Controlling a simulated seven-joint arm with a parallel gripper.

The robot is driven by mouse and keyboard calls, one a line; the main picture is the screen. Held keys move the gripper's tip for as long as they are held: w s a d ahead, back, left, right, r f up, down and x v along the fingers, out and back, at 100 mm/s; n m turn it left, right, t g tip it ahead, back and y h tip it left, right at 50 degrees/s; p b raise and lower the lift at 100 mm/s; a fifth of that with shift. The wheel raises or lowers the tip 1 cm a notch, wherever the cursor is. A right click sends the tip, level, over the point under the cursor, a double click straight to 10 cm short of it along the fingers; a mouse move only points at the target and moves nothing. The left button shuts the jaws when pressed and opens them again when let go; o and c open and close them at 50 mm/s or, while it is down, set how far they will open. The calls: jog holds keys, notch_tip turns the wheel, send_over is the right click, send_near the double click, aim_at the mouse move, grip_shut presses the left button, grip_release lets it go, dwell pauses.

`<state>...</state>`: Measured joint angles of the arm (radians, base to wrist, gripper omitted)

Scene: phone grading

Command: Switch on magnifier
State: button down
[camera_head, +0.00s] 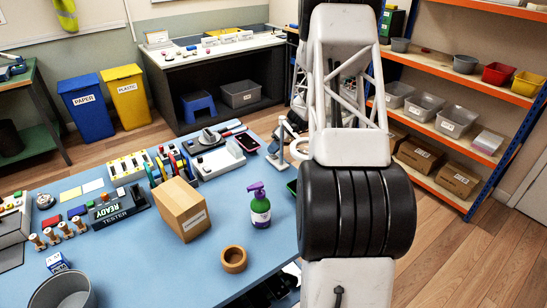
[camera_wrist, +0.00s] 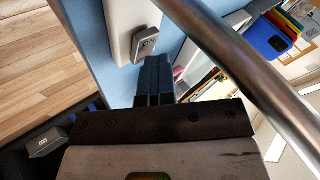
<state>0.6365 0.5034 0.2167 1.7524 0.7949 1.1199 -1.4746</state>
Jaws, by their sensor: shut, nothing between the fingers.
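The magnifier (camera_head: 284,140) stands at the right end of the blue table in the head view, with a white arm and base; my arm hides part of it. In the wrist view, a white base (camera_wrist: 122,20) carries a small grey switch (camera_wrist: 146,42). A shiny metal pole (camera_wrist: 245,65) crosses the right side of that view. My gripper (camera_wrist: 158,62) is shut and empty, its black fingertips just below the switch in the picture. I cannot tell whether they touch it.
An orange-framed shelf (camera_head: 455,130) stands at the right. Wooden floor (camera_wrist: 40,60) lies beyond the table edge.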

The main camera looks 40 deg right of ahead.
jog(key=shift+s+a+f, duration=0.2)
jog(key=shift+s+f, duration=0.2)
jog(key=shift+f, duration=0.35)
jog(key=shift+r, duration=0.35)
jog(key=shift+w+r, duration=0.1)
jog(key=shift+r, duration=0.15)
jog(key=shift+w+r, duration=0.2)
jog(key=shift+r, duration=0.7)
jog(key=shift+w+r, duration=0.15)
jog(key=shift+r, duration=0.75)
jog(key=shift+w+r, duration=0.2)
jog(key=shift+r, duration=0.7)
jog(key=shift+d, duration=0.1)
jog(key=shift+d+r, duration=0.1)
jog(key=shift+r, duration=0.05)
